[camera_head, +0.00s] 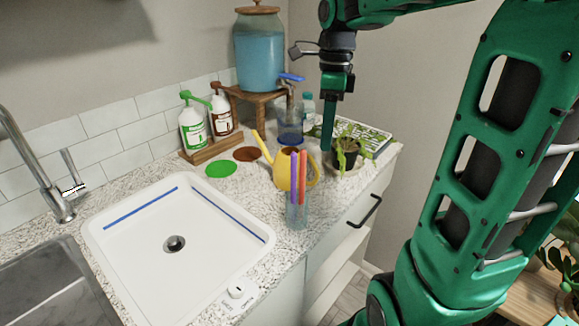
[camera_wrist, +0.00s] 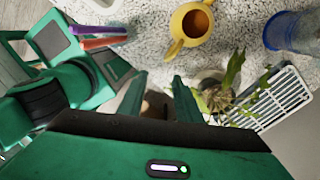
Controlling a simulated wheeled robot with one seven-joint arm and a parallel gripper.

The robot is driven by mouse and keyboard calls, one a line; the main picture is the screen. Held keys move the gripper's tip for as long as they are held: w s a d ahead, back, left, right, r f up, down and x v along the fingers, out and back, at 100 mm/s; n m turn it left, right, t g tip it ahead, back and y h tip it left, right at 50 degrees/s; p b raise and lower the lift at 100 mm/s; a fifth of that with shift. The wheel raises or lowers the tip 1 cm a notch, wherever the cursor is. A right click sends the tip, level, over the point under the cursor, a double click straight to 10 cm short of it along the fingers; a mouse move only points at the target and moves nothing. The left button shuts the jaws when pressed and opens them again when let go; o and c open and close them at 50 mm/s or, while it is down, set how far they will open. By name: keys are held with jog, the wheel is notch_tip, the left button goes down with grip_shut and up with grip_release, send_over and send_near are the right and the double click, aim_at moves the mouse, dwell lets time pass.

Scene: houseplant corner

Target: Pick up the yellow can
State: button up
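The yellow can (camera_head: 283,172), a small watering can with a spout and handle, stands upright on the speckled counter right of the sink. In the wrist view the yellow can (camera_wrist: 190,22) is at the top, beyond my fingers. My gripper (camera_head: 328,147) hangs fingers down, to the right of the can in the head view and apart from it, near the potted plant. In the wrist view my gripper (camera_wrist: 160,88) has its two fingers spread with nothing held between them. In the head view, the clear holder's sticks cover part of the can.
A clear holder (camera_head: 297,214) with purple and red sticks stands at the counter's front edge. A potted plant (camera_head: 345,157) and a white rack (camera_wrist: 282,98) are close to my gripper. A blue-filled jar (camera_head: 290,137) stands behind the can. Green (camera_head: 221,170) and brown (camera_head: 247,154) discs lie left.

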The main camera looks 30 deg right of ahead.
aim_at(312, 161)
jog(key=w+f+m, duration=0.1)
jog(key=f, duration=0.2)
jog(key=w+a+f+m, duration=0.1)
jog(key=f, duration=0.2)
jog(key=w+f+m, duration=0.1)
jog(key=f, duration=0.2)
jog(key=shift+a+f+m, duration=0.3)
jog(key=shift+f, duration=0.1)
jog(key=shift+c, duration=0.5)
grip_shut()
dwell(1.0)
